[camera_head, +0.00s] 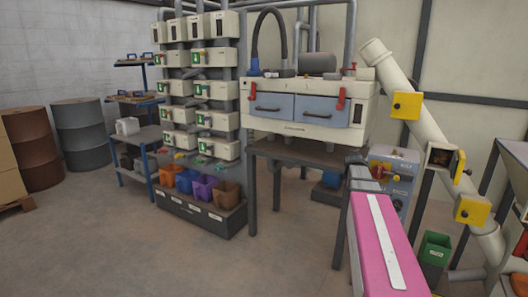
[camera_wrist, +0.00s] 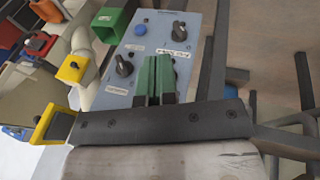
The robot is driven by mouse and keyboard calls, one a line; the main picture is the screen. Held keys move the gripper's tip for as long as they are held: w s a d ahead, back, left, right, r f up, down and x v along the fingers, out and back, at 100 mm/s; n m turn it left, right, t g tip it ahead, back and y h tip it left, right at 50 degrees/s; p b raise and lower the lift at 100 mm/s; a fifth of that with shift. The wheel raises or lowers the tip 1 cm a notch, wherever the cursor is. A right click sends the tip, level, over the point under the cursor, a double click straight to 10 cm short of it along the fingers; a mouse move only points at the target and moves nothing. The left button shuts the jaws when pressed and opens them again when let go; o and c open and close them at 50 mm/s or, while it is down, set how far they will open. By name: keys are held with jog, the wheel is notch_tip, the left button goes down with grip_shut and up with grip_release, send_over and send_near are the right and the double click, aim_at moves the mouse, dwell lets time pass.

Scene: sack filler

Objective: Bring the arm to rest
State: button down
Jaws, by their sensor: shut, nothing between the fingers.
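My gripper (camera_wrist: 155,68) shows in the wrist view with its two green fingers pressed together and nothing between them. Behind the fingertips is a blue-grey control panel (camera_wrist: 140,48) with a blue button (camera_wrist: 140,30), black knobs and small white labels. The fingers overlap the panel's face in the picture; I cannot tell how wide the gap is. In the head view the panel (camera_head: 403,160) stands right of the workbench. My gripper cannot be made out clearly in the head view.
A slanted pipe with yellow boxes (camera_head: 406,105) stands right of the panel. A green bin (camera_head: 435,248) is below it. A bench (camera_head: 300,151) carries a white machine (camera_head: 305,105) with blue doors. Coloured bins (camera_head: 203,187) stand left. The floor at front left is clear.

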jog(key=s+a+f+n+y, duration=0.2)
jog(key=s+a+f, duration=0.6)
jog(key=a, duration=0.3)
jog(key=s+a+f+n+y, duration=0.2)
jog(key=s+a+f+n, duration=0.1)
jog(key=s+a+f, duration=0.6)
jog(key=a+f, duration=0.1)
jog(key=a, duration=0.2)
jog(key=shift+a+g, duration=0.2)
jog(key=shift+g, duration=0.1)
jog(key=shift+d, duration=0.15)
